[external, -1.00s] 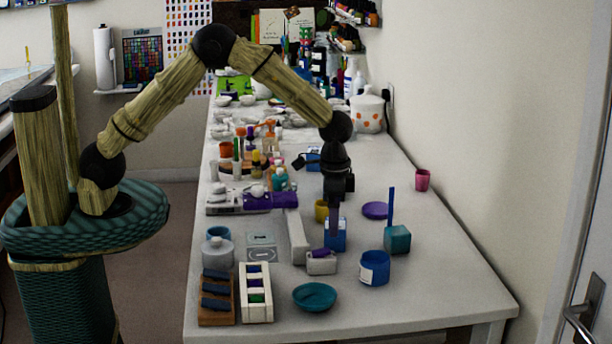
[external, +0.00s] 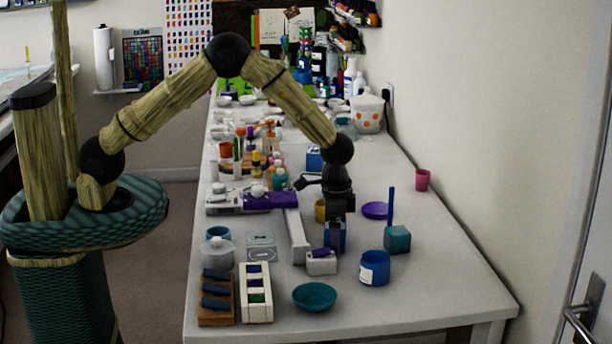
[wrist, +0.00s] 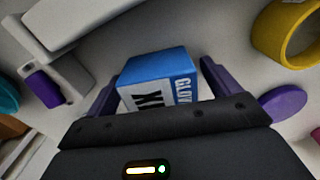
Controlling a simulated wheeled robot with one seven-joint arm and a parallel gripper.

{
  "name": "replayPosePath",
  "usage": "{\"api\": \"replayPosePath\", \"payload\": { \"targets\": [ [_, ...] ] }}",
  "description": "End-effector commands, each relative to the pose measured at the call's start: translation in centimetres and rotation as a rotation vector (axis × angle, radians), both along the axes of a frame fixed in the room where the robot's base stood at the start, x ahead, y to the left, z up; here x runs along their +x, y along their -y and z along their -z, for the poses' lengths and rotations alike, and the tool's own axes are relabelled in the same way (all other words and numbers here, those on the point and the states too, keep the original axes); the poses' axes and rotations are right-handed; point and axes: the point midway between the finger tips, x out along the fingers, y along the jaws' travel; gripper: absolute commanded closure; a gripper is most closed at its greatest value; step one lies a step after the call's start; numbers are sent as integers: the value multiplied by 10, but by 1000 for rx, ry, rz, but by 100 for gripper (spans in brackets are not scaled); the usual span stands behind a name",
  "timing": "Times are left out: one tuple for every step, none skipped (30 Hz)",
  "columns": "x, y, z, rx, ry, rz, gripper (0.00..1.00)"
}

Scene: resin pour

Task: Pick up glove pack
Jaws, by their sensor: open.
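The glove pack (wrist: 157,66) is a small box with a blue top and a white labelled face reading "GLOV". It stands on the table between the two purple fingers of my gripper (wrist: 160,84) in the wrist view. The fingers are open, one on each side, with a visible gap at least on the right. In the external view my gripper (external: 336,232) points straight down over the blue pack (external: 335,240), and the fingers hide part of it.
Close by are a white block with a purple roll (external: 321,263), a long white bar (external: 297,238), a yellow ring-shaped item (wrist: 284,34), a purple disc (external: 375,210), a teal cube (external: 397,240) and a blue cup (external: 374,268).

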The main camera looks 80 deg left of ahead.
Motion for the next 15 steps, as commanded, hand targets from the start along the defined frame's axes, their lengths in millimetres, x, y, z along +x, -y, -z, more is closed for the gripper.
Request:
{"api": "replayPosePath", "payload": {
  "targets": [
    [0,0,0,0,0,0,11],
    [0,0,0,0,0,0,11],
    [0,0,0,0,0,0,11],
    [0,0,0,0,0,0,11],
    [0,0,0,0,0,0,11],
    [0,0,0,0,0,0,11],
    [0,0,0,0,0,0,11],
    [0,0,0,0,0,0,15],
    [0,0,0,0,0,0,23],
    [0,0,0,0,0,0,29],
    [0,0,0,0,0,0,34],
    [0,0,0,0,0,0,42],
    [0,0,0,0,0,0,48],
    [0,0,0,0,0,0,54],
    [0,0,0,0,0,0,59]
  ]
}}
